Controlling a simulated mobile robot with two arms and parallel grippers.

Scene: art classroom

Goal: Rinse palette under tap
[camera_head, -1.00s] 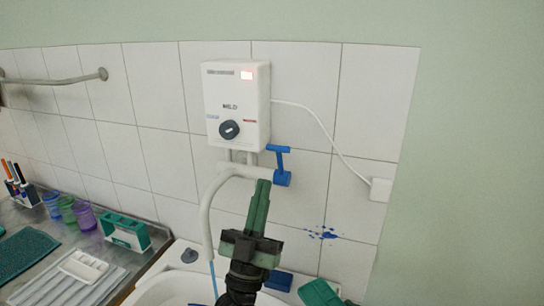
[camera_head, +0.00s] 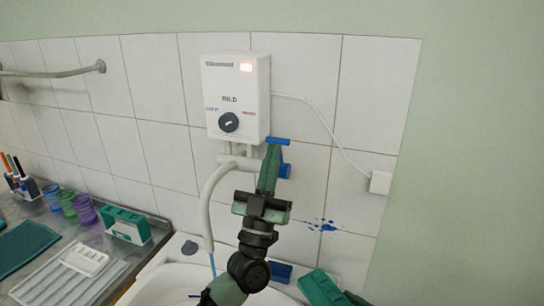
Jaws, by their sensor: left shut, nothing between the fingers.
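My left gripper (camera_head: 271,155) is shut with nothing in it. Its fingertips point up in front of the blue tap lever (camera_head: 284,168) and overlap it in the picture; I cannot tell whether they touch. The curved spout (camera_head: 208,205) hangs over the white basin (camera_head: 158,284), and a thin blue stream of water (camera_head: 212,262) falls from it. A white tray with wells, perhaps the palette (camera_head: 84,259), lies on the ribbed drainer at the left. My arm hides part of the basin.
The white water heater (camera_head: 238,97) is above the tap, with a cable to a wall box (camera_head: 380,183). A teal holder (camera_head: 126,224), coloured cups (camera_head: 68,207) and a brush holder (camera_head: 22,187) stand at the left. A blue block (camera_head: 281,272) and a green object (camera_head: 322,288) are at the basin's right.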

